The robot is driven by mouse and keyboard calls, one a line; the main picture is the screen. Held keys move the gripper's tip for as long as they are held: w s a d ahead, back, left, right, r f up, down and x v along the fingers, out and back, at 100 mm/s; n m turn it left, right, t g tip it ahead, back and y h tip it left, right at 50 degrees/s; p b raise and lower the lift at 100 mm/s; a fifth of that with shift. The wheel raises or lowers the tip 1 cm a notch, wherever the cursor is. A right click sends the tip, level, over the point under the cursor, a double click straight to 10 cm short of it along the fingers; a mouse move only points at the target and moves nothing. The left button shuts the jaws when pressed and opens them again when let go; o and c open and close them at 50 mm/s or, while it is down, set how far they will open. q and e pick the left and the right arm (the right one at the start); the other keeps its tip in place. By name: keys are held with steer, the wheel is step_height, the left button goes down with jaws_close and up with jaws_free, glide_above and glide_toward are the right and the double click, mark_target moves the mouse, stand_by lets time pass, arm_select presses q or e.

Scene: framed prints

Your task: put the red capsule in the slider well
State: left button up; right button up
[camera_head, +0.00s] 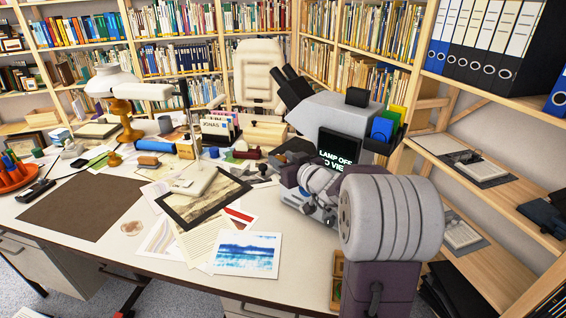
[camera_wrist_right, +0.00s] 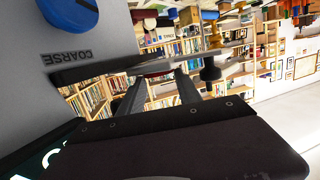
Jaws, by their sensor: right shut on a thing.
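My right gripper (camera_head: 292,172) is at the left front side of the grey microscope (camera_head: 338,112) in the head view. My own wrist and forearm hide the microscope's lower part. In the right wrist view the two dark fingers reach up, with a small dark red thing between their tips, which I take as the red capsule (camera_wrist_right: 158,74); it is mostly hidden. A long dark bar crosses the picture at the fingertips. The microscope's grey side, with a blue knob (camera_wrist_right: 72,12) marked COARSE, is close on the left. I cannot make out the slider well. My left gripper is out of view.
The microscope's screen (camera_head: 337,152) reads that the lamp is off. Prints, papers and a dark framed picture (camera_head: 203,198) cover the desk's middle. A brown mat (camera_head: 80,207) lies bare at left. A lamp, card box and small items stand behind. Shelves (camera_head: 480,190) border the right.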

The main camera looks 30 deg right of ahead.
steer(key=shift+r, duration=0.1)
steer(key=o, duration=1.3)
steer(key=shift+o, duration=0.2)
steer(key=shift+s+r, duration=0.1)
steer(key=shift+s, duration=0.05)
steer(key=s+r, duration=0.2)
steer(key=s, duration=0.9)
steer(key=shift+s+a, duration=0.2)
steer(key=shift+s, duration=0.1)
